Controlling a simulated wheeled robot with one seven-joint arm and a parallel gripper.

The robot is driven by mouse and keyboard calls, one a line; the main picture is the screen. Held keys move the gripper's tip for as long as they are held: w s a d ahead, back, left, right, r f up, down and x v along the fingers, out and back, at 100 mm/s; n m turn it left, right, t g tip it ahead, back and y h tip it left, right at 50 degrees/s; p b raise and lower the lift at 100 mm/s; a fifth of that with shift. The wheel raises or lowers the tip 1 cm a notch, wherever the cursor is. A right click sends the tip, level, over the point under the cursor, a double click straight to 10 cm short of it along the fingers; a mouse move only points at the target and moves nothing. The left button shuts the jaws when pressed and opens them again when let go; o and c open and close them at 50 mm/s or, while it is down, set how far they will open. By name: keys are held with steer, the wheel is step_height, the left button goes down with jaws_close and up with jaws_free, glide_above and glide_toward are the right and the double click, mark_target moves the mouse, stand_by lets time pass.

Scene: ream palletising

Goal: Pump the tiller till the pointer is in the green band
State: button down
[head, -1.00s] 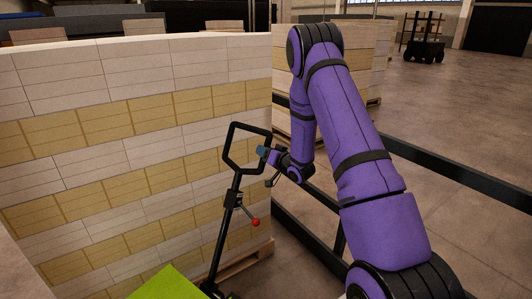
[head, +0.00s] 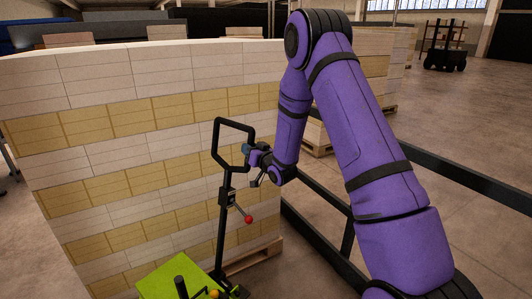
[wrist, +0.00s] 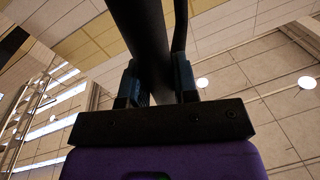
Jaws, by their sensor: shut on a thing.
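The tiller (head: 226,205) is a black upright shaft with an angular loop handle at its top and a small red-knobbed lever on its side. It rises from a lime-green body (head: 165,279) at the bottom of the head view. My gripper (head: 249,154) is at the right side of the loop. In the wrist view the fingers of my gripper (wrist: 158,88) are closed on either side of a dark bar of the tiller (wrist: 146,35). No pointer or green band can be made out in either view.
A tall stack of white and tan reams (head: 120,140) stands on a pallet close behind the tiller. A black rail (head: 440,180) runs along the right. Open floor (head: 480,110) lies beyond it, with a dark wheeled vehicle (head: 446,48) far off.

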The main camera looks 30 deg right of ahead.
steer(key=s+a+r+n, duration=0.1)
steer(key=s+a, duration=0.4)
steer(key=a, duration=0.7)
steer(key=shift+r+n, duration=0.4)
steer(key=shift+n, duration=0.3)
steer(key=c, duration=0.9)
jaws_free()
steer(key=shift+w, duration=0.1)
steer(key=s, duration=0.3)
steer(key=s+d, duration=0.1)
steer(key=s, duration=0.3)
steer(key=s+d+f, duration=0.1)
steer(key=s, duration=0.2)
steer(key=shift+s, duration=0.35)
